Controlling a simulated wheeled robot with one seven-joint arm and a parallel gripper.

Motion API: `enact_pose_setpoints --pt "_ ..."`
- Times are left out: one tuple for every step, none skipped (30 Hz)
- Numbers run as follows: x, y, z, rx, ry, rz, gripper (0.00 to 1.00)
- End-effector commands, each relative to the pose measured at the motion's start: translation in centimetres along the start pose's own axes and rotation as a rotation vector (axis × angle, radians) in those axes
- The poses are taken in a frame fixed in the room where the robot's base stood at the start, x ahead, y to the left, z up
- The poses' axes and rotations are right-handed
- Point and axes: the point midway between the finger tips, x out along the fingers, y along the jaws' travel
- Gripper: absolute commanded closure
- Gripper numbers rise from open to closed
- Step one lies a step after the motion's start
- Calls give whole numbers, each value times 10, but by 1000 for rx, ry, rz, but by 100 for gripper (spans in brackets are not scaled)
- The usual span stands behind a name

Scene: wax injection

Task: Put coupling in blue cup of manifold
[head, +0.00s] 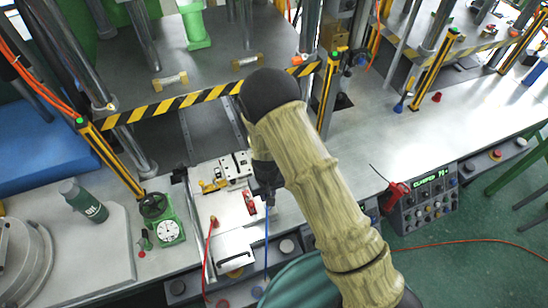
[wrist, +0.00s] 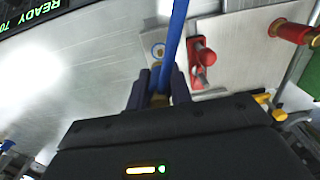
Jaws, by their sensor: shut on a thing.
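My gripper (head: 267,197) is shut on the brass coupling (wrist: 160,100) of the blue hose (wrist: 175,35). In the wrist view the two fingers (wrist: 162,78) close around it, and the hose rises in front of them. In the head view the hose (head: 266,250) hangs down from the gripper. A round socket with a blue ring (wrist: 158,50), which looks like the blue cup, sits on a light plate just beyond the fingertips. The coupling appears apart from it, though the gap is hard to judge. My arm hides this spot in the head view.
A red fitting (wrist: 203,57) stands right beside the blue-ringed socket. A red hose (head: 207,255) with a brass end lies further left. A green-based dial gauge (head: 169,232) stands left of the plate. A striped press edge (head: 190,97) lies behind; a control panel (head: 425,204) is at right.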

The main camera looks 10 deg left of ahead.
Motion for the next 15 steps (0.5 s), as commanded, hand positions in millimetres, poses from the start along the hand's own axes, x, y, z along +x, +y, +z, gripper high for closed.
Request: enact_pose_setpoints --pt "0 0 0 0 0 0 100" --pt "0 0 0 0 0 0 100" --pt "0 0 0 0 0 0 100" --pt "0 0 0 0 0 0 100" --pt "0 0 0 0 0 0 100" --pt "0 1 0 2 0 0 100" --pt "1 2 0 5 0 0 100" --pt "2 4 0 9 0 0 100" --pt "3 8 0 17 0 0 100" --pt "4 12 0 26 0 0 100" --pt "6 18 -1 36 0 0 100" --pt "8 26 -1 53 1 0 100" --pt "10 33 0 68 1 0 100" --pt "13 41 0 84 1 0 100" --pt "16 53 0 109 1 0 100"
